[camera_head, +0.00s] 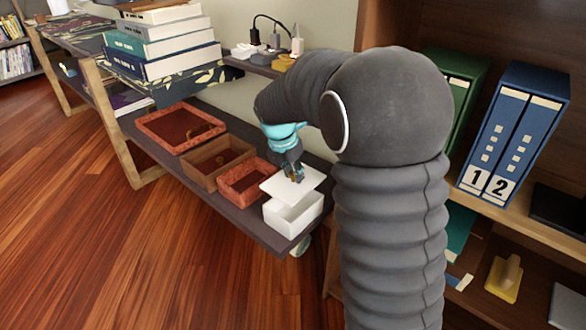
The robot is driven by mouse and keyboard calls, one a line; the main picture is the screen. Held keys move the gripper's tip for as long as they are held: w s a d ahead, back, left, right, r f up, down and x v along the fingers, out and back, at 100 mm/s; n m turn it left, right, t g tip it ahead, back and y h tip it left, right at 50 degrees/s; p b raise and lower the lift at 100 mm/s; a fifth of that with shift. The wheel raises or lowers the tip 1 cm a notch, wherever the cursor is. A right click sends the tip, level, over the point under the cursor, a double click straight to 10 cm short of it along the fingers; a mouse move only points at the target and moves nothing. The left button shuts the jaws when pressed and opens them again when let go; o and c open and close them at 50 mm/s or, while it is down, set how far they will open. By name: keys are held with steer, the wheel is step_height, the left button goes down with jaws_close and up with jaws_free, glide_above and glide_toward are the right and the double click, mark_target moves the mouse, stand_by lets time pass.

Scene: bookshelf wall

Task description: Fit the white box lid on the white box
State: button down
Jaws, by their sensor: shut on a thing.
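The white box (290,219) stands on the dark low shelf, near its front right end. Its open top shows partly. The white box lid (285,190) is a flat white square held just above the box, shifted toward the back left of it. My gripper (294,177) is shut on the lid near its middle top and points down. The exact grip point is small and partly hidden by the fingers. Whether the lid touches the box rim, I cannot tell.
A small red-brown box (240,180), a brown wooden box (214,164) and a larger reddish tray (180,128) stand in a row left of the white box. Stacked books (165,45) and chargers (270,48) sit above. Blue binders (513,135) stand at right.

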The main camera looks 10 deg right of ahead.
mark_target(293, 181)
steer(key=shift+f+b, duration=0.85)
steer(key=shift+f, duration=1.25)
steer(key=shift+p, duration=1.05)
steer(key=shift+f+b, duration=0.5)
steer(key=shift+f, duration=0.6)
stand_by(0.4)
steer(key=c, duration=0.9)
jaws_free()
steer(key=shift+o, duration=0.2)
steer(key=v, duration=1.2)
